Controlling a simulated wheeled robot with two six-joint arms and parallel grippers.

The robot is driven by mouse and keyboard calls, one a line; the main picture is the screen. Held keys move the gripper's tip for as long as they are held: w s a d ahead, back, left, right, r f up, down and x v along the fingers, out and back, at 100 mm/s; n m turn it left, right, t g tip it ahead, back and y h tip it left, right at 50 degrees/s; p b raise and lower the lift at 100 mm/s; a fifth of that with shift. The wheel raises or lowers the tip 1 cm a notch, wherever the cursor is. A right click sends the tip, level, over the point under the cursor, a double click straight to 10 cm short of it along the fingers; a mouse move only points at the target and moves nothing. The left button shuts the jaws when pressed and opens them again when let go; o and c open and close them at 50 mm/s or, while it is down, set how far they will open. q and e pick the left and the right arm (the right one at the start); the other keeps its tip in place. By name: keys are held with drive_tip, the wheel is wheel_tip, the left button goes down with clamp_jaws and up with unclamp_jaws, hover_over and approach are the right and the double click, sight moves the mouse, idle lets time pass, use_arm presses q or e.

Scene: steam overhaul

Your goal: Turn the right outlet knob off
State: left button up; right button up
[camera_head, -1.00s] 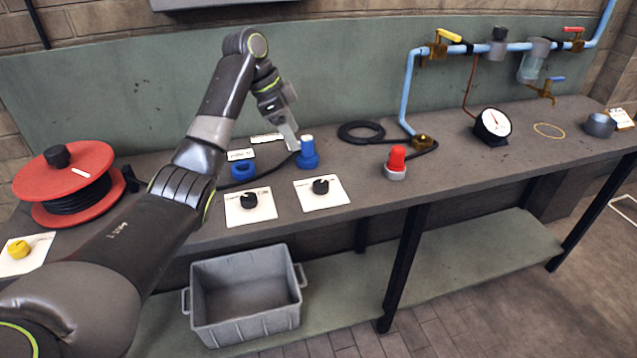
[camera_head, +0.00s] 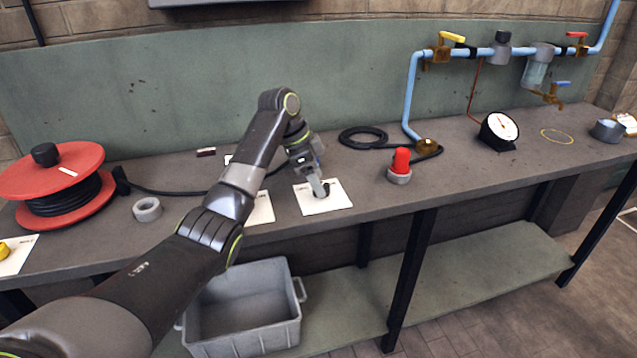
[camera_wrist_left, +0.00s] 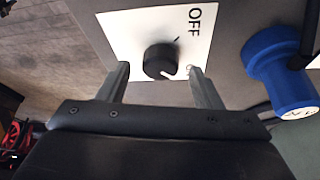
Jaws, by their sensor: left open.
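The right outlet knob is a round black knob (camera_wrist_left: 159,58) on a white plate (camera_head: 310,204), which also shows in the left wrist view (camera_wrist_left: 115,28). Its white mark points to the lower right, towards a partly hidden label. The word OFF stands at the plate's upper right there. My left gripper (camera_head: 320,188) is over this plate, pointing down, and hides most of the knob in the head view. In the left wrist view my left gripper (camera_wrist_left: 157,76) is open, with one finger on each side of the knob and visible gaps. My right gripper is not in view.
A blue plug and socket (camera_wrist_left: 278,75) stands close beside the plate. My arm partly covers another white plate (camera_head: 263,208). A red-capped grey piece (camera_head: 400,166), a gauge (camera_head: 499,131) and a cable reel (camera_head: 62,182) stand on the bench. A grey crate (camera_head: 245,337) is below.

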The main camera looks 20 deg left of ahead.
use_arm(q)
drive_tip(key=shift+w+d+f, duration=0.1)
drive_tip(key=shift+d+f, duration=0.15)
drive_tip(key=shift+f, duration=0.45)
